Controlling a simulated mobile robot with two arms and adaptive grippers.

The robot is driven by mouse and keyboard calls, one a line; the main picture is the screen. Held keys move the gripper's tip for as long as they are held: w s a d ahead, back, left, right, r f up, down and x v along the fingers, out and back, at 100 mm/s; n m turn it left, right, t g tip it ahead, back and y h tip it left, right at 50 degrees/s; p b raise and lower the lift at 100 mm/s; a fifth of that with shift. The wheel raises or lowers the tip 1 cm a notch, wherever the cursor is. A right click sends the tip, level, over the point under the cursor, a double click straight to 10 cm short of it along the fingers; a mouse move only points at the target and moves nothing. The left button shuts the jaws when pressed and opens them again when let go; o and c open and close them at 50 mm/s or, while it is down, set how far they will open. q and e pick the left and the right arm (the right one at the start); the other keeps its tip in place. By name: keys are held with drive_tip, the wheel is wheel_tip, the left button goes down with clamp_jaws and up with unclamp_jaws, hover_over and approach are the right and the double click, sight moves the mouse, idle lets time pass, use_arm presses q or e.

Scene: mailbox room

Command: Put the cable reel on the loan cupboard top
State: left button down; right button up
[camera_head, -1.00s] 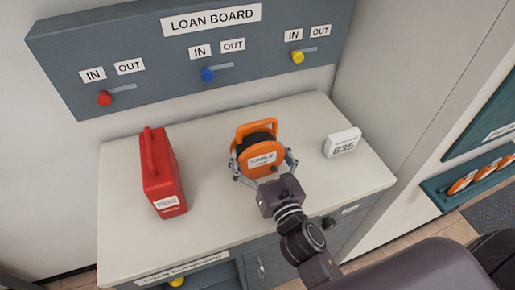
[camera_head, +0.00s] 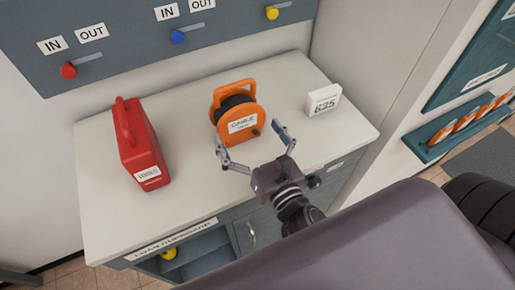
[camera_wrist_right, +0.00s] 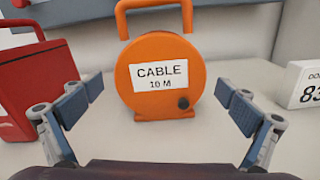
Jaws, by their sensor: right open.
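The orange cable reel (camera_head: 236,112) stands upright on the pale loan cupboard top (camera_head: 105,210), with its label facing me. It also shows in the right wrist view (camera_wrist_right: 160,80), centred beyond the fingers, its handle cut off at the top. My right gripper (camera_head: 251,147) is open and empty just in front of the reel. Its fingers are spread wide, apart from the reel, one to each side in the right wrist view (camera_wrist_right: 155,108). My left gripper is not in view.
A red case (camera_head: 143,145) stands left of the reel. A white numbered block (camera_head: 323,101) stands to its right. The loan board (camera_head: 120,75) with coloured knobs is on the wall behind. The cupboard top is clear in front of the red case and reel.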

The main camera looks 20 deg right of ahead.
drive_tip(key=s+b, duration=0.1)
drive_tip(key=s, duration=0.3)
drive_tip(key=shift+s+f+b, duration=0.1)
drive_tip(key=shift+f+b, duration=0.1)
drive_tip(key=shift+b, duration=0.2)
drive_tip(key=shift+s+d+r+b, duration=0.1)
drive_tip(key=shift+s+r+b, duration=0.05)
drive_tip(key=shift+s, duration=0.3)
drive_tip(key=shift+s+r+b, duration=0.1)
drive_tip(key=shift+s+b, duration=0.05)
drive_tip(key=shift+s, duration=0.3)
idle(1.5)
